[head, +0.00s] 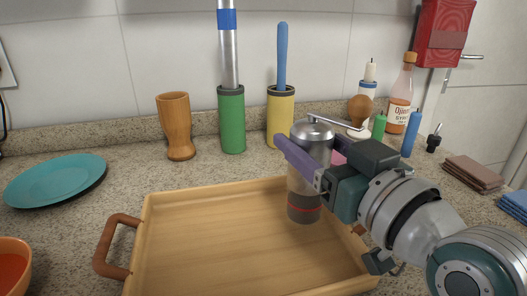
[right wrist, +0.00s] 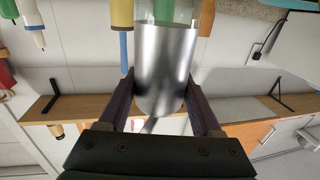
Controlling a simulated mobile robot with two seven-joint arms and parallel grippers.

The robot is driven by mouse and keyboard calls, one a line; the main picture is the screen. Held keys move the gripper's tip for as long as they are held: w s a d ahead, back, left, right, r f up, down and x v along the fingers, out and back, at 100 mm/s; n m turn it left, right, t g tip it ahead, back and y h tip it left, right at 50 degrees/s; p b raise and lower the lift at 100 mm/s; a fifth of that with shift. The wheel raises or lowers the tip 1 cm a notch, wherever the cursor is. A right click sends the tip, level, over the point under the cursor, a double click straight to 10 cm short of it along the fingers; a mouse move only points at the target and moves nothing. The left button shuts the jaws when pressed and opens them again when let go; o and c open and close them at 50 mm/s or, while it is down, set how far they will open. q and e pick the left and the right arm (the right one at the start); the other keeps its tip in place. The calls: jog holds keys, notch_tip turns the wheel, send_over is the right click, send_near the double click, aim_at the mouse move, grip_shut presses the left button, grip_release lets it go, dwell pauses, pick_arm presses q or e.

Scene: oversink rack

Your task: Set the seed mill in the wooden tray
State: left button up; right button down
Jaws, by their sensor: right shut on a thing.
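The seed mill (head: 303,206) has a metal top with a crank and wooden knob, and a clear body with a dark lower part. My right gripper (head: 306,162) is shut on its upper body and holds it upright at the right back part of the wooden tray (head: 200,262). I cannot tell whether its base touches the tray floor. In the right wrist view the mill's metal part (right wrist: 165,70) sits between the two fingers (right wrist: 160,105). The tray is empty otherwise, with a brown handle at its left. My left gripper is not in view.
A teal plate (head: 57,180) and an orange bowl (head: 12,268) are at the left. A wooden cup (head: 176,127), green canister (head: 231,120) and yellow canister (head: 281,115) stand behind the tray. A bottle (head: 399,98), candles and folded cloths (head: 473,172) are at the right.

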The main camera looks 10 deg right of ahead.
jog(key=shift+f+b, duration=0.4)
jog(key=shift+f, duration=1.1)
jog(key=shift+f, duration=0.2)
jog(key=shift+c, duration=0.3)
grip_release()
jog(key=shift+r, duration=0.15)
jog(key=shift+s, duration=0.25)
jog(key=p+v, duration=0.1)
jog(key=v, duration=1)
jog(key=shift+s+d, duration=0.15)
jog(key=shift+s, duration=0.1)
